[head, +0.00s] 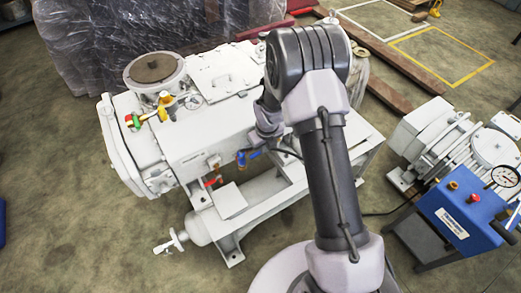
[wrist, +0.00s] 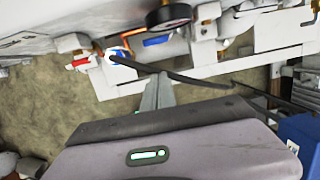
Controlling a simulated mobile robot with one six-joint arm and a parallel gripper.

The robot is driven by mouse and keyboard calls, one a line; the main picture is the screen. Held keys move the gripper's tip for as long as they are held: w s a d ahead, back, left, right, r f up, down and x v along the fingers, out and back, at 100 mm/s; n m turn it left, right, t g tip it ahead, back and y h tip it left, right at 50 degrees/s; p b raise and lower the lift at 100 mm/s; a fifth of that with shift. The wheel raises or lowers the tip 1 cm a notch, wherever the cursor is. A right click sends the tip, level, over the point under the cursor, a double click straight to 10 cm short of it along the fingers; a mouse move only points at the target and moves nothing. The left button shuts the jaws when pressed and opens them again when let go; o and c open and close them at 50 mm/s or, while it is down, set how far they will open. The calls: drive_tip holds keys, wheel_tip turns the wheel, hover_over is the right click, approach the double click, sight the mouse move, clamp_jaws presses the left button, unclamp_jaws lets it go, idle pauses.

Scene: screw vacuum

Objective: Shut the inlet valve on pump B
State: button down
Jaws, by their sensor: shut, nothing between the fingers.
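A large white pump (head: 200,140) stands left of centre in the head view; no letter on it is readable. On its top, beside a round inlet flange (head: 154,68), is a valve with a yellow handle (head: 162,105) and green and red parts. Lower on its front are a red handle (head: 213,182) and a blue handle (head: 248,154). The wrist view shows a red handle (wrist: 82,63) and a blue one (wrist: 117,56). My gripper (wrist: 160,80) is shut and empty, apart from these handles. In the head view my arm hides most of it.
A smaller pump (head: 465,140) and a blue gauge box (head: 465,212) stand at the right. A black cable (wrist: 200,78) runs across near my fingertips. Plastic-wrapped goods (head: 150,30) stand behind the large pump.

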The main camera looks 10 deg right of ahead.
drive_tip(key=b, duration=0.3)
approach(258, 153)
drive_tip(key=s+f, duration=0.4)
drive_tip(key=w+f, duration=0.1)
drive_tip(key=w+f+b, duration=0.1)
drive_tip(key=w+f, duration=0.1)
drive_tip(key=w, duration=0.1)
drive_tip(key=shift+a, duration=0.25)
